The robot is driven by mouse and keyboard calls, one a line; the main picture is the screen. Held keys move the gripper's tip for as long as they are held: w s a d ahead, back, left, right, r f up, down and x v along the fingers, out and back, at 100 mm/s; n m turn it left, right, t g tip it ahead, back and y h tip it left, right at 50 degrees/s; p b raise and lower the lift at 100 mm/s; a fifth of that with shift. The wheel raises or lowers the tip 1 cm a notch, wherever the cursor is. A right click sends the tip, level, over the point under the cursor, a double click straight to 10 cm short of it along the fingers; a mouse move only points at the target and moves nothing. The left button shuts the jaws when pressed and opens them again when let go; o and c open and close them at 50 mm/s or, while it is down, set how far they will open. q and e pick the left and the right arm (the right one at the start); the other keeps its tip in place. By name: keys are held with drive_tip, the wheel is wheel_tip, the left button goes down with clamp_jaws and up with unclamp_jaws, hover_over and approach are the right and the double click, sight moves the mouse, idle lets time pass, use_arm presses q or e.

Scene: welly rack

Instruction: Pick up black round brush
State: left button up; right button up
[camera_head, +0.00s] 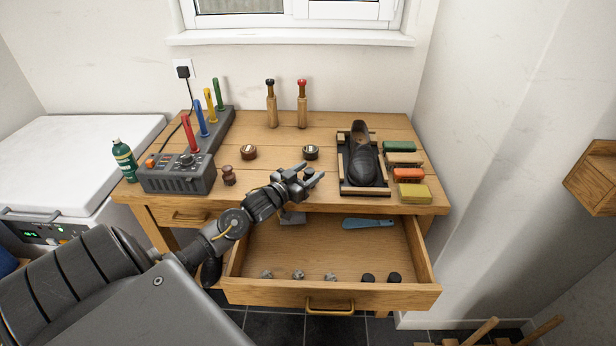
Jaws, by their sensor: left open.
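My left gripper (314,175) is open and empty, above the front middle of the wooden table (330,193). At the back of the table stand two upright wooden pieces with dark necks. One has a black round top (270,82) and the other a red top (302,82); the black-topped one may be the black round brush, but I cannot tell for sure. Both are well beyond my gripper, and nothing touches them. Two small round pieces, one brown (248,152) and one dark (311,152), lie nearer. My right gripper is not in view.
A grey device with coloured rods (180,178) stands left, a black shoe in a tray (363,160) right, beside coloured blocks (408,175). The open drawer (330,293) below holds a blue tool (368,223) and small pieces. The table's back middle is mostly clear.

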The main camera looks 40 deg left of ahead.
use_arm(q)
drive_tip(key=shift+w, duration=0.25)
drive_tip(key=c, duration=1)
drive_tip(key=shift+r, duration=0.1)
drive_tip(key=shift+r, duration=0.6)
drive_tip(key=s+r, duration=0.4)
drive_tip(key=s+a+r, duration=0.1)
drive_tip(key=s+r, duration=0.2)
drive_tip(key=s, duration=0.2)
drive_tip(key=s+r, duration=0.4)
drive_tip(key=s, duration=0.1)
drive_tip(key=shift+a+r+b, duration=0.35)
drive_tip(key=shift+b, duration=0.05)
